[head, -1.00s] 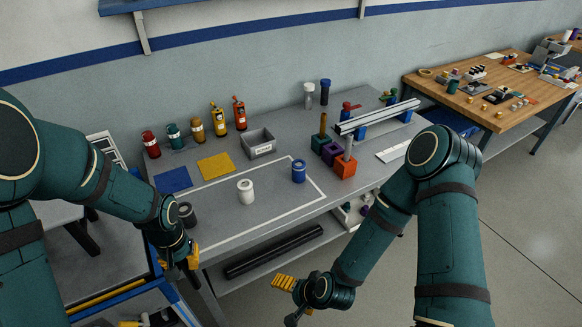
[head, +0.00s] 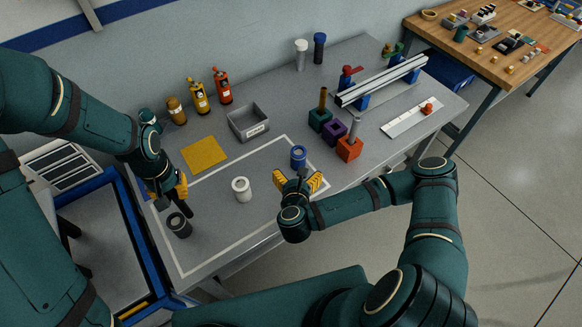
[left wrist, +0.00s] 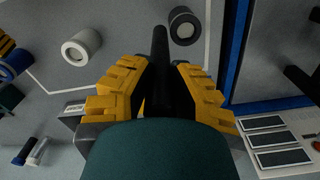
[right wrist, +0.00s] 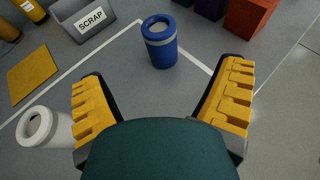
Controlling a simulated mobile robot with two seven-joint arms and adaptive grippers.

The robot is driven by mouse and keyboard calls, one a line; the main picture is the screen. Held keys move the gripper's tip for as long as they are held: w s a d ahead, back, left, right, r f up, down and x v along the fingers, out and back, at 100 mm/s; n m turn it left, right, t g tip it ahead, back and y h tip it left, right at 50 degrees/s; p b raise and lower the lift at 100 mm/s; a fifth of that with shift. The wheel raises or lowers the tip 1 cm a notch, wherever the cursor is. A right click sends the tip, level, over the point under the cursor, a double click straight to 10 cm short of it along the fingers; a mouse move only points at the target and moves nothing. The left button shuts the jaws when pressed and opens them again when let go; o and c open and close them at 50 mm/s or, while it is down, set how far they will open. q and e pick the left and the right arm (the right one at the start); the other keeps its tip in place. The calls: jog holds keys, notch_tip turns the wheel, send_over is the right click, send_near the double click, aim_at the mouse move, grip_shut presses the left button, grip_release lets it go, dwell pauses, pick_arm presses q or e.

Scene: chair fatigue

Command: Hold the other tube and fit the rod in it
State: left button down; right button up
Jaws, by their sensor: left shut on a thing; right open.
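My left gripper (head: 176,190) is shut on a black rod, seen best in the left wrist view (left wrist: 160,55). The rod points down toward the table. Beside its tip, apart from it, stands a dark grey tube (head: 179,226), also in the left wrist view (left wrist: 185,27). A white tube (head: 241,190) stands mid-table; it shows at the lower left in the right wrist view (right wrist: 42,128). A blue tube (head: 298,157) with a pale band stands beyond my right gripper (head: 299,181). In the right wrist view the blue tube (right wrist: 160,45) stands ahead of the open, empty fingers, untouched.
A grey scrap bin (head: 247,122), a yellow mat (head: 204,153) and several bottles (head: 198,97) are at the back. Coloured blocks (head: 349,149) with rods and a metal rail (head: 382,80) stand to the right. The table between the white and blue tubes is clear.

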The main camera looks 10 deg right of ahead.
aim_at(298, 159)
jog(key=x, duration=1.1)
jog(key=shift+w+f, duration=0.15)
jog(key=shift+w, duration=0.2)
jog(key=c, duration=1.3)
